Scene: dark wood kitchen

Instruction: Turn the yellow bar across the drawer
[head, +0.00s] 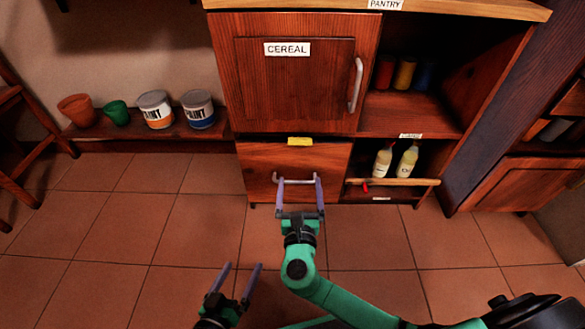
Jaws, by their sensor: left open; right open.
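The yellow bar (299,141) is a small flat piece lying level at the top edge of the lower wooden drawer (258,165), just under the cereal door. The drawer front looks shut, with a pale handle (297,181) in its middle. My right gripper (299,187) is open in front of the drawer, below the yellow bar, its fingers near the two ends of the handle. Whether they touch it I cannot tell. My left gripper (242,268) is open and empty, low over the floor, left of my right arm.
The cereal door (294,85) with its grey handle is shut above. Open shelves to the right hold jars and two bottles (395,162) behind a wooden rail (395,182). Paint cans (155,109) and pots stand on a low shelf at left. The tiled floor is clear.

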